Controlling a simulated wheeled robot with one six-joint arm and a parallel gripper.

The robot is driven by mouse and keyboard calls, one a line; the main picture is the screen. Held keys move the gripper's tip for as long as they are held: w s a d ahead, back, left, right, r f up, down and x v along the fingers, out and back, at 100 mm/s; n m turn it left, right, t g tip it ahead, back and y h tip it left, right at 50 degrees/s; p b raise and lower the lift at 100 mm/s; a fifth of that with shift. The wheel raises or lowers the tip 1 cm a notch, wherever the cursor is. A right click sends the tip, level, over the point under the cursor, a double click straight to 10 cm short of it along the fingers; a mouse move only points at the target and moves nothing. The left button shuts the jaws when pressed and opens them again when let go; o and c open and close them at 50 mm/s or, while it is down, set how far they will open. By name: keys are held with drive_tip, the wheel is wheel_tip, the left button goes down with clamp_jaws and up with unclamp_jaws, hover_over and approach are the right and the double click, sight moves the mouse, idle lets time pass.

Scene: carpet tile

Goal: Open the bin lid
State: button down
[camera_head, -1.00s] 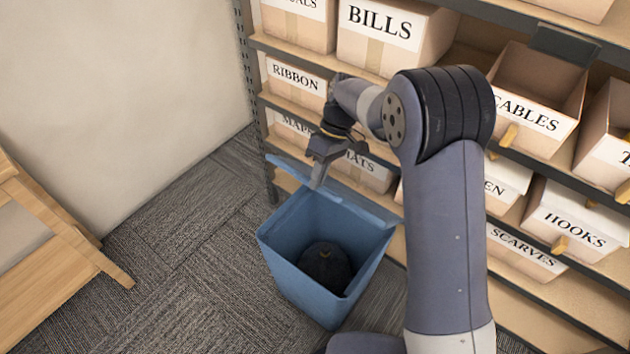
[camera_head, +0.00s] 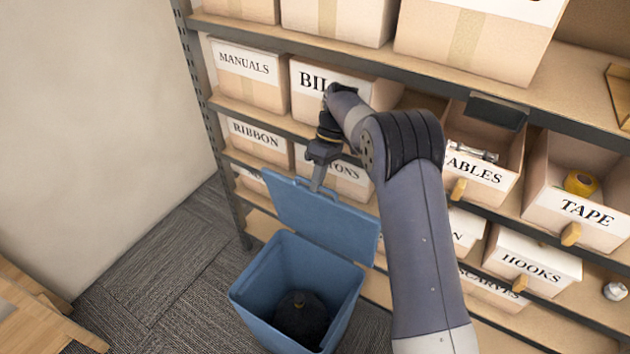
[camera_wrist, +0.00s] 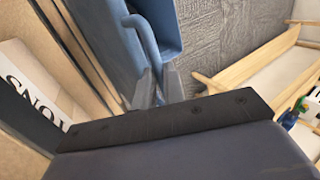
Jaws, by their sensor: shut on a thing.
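The blue bin (camera_head: 250,283) stands on the carpet in front of the shelves, with a dark rounded thing (camera_head: 301,318) inside it. Its blue lid (camera_head: 325,222) is raised steeply at the back of the bin, and the bin's mouth is uncovered. My gripper (camera_head: 317,183) is at the lid's upper edge, shut on the lid's handle. In the wrist view the curved blue handle (camera_wrist: 146,42) runs down between my fingertips (camera_wrist: 158,90). My fingers partly hide the grip point.
A shelf unit with labelled boxes, such as the RIBBON box (camera_head: 258,141) and the TAPE box (camera_head: 575,205), stands close behind the bin. A wooden piece of furniture (camera_head: 40,310) is at the lower left. Carpet (camera_head: 165,270) left of the bin is clear.

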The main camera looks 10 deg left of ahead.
drive_tip(key=shift+d+f, duration=0.2)
drive_tip(key=shift+f, duration=0.35)
drive_tip(key=c, duration=1.9)
unclamp_jaws()
drive_tip(key=shift+o, duration=0.7)
drive_tip(key=shift+w+f, duration=0.1)
drive_tip(key=shift+o, duration=1.4)
drive_tip(key=shift+r, duration=0.2)
drive_tip(key=shift+a, duration=0.1)
drive_tip(key=shift+a, duration=0.1)
